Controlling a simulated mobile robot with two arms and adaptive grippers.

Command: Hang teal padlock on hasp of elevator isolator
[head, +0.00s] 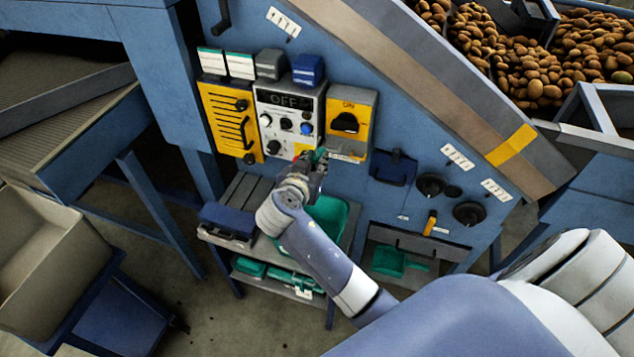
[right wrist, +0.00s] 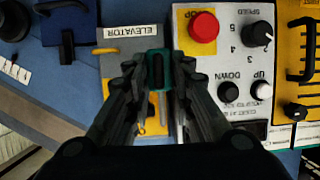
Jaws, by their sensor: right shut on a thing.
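My right gripper (head: 312,172) is shut on the teal padlock (right wrist: 156,70). The padlock shows between the fingertips in the right wrist view, and a bit of teal shows at the fingertips in the head view (head: 320,156). The gripper is at the lower left of the yellow elevator isolator (head: 361,107), which has a black knob and an "ON" label. In the right wrist view the "ELEVATOR" label (right wrist: 131,31) lies just beyond the padlock. My left gripper is not in view.
Left of the isolator is a control panel (head: 272,108) with an "OFF" display; its red button (right wrist: 203,26) is near the gripper. A yellow panel (head: 220,110) is further left. A shelf (head: 243,190) with a blue box (head: 228,220) stands below. A dark blue holder (head: 394,168) is right.

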